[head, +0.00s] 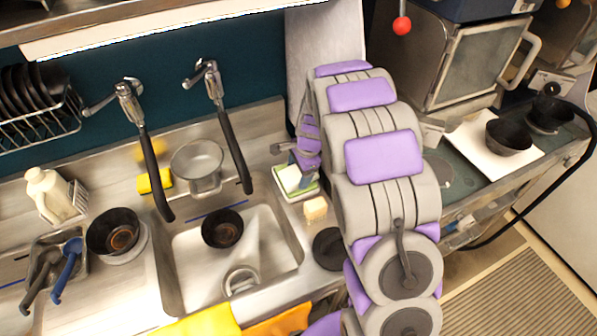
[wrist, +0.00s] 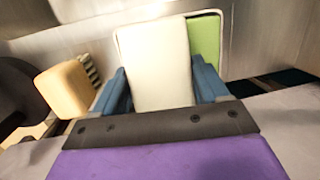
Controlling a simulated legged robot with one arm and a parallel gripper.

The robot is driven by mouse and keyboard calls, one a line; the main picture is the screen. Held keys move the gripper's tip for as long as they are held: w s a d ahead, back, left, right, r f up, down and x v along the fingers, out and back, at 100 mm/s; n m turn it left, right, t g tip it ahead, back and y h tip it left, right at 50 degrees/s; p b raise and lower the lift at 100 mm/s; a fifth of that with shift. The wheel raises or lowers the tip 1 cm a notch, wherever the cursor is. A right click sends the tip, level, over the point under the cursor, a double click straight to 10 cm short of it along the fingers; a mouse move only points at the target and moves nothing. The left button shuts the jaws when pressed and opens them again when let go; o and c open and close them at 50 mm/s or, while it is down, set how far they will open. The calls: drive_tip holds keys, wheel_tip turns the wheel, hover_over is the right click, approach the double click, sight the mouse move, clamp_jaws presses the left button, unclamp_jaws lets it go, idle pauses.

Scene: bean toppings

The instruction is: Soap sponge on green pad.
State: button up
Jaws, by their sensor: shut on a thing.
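My gripper (wrist: 168,88) has blue fingers on both sides of a white block, the soap sponge (wrist: 160,65), and is shut on it. In the head view the white sponge (head: 290,178) shows at the end of my arm, above the green pad (head: 308,191). In the wrist view the pad (wrist: 205,45) is a green surface with a pale rim, partly hidden behind the sponge. I cannot tell whether the sponge touches the pad. In the head view my gripper (head: 294,170) is partly hidden by my arm.
A tan block (head: 316,208) lies close to the pad; it also shows in the wrist view (wrist: 66,88). A dark round dish (head: 328,248) is nearby. The sink (head: 265,255) holds a black bowl (head: 222,228). A yellow sponge (head: 154,181) and metal pot (head: 197,162) stand behind it.

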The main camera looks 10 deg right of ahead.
drive_tip(key=shift+w+a+p+v, duration=0.1)
drive_tip(key=shift+a+p+v, duration=0.1)
drive_tip(key=shift+p+v, duration=0.65)
drive_tip(key=shift+w+a+p+v, duration=0.15)
drive_tip(key=shift+p+v, duration=0.35)
drive_tip(key=shift+v, duration=0.75)
drive_tip(key=shift+w+a+p+v, duration=0.1)
drive_tip(key=shift+a+p+v, duration=0.1)
drive_tip(key=shift+p+v, duration=0.65)
drive_tip(key=shift+r, duration=0.25)
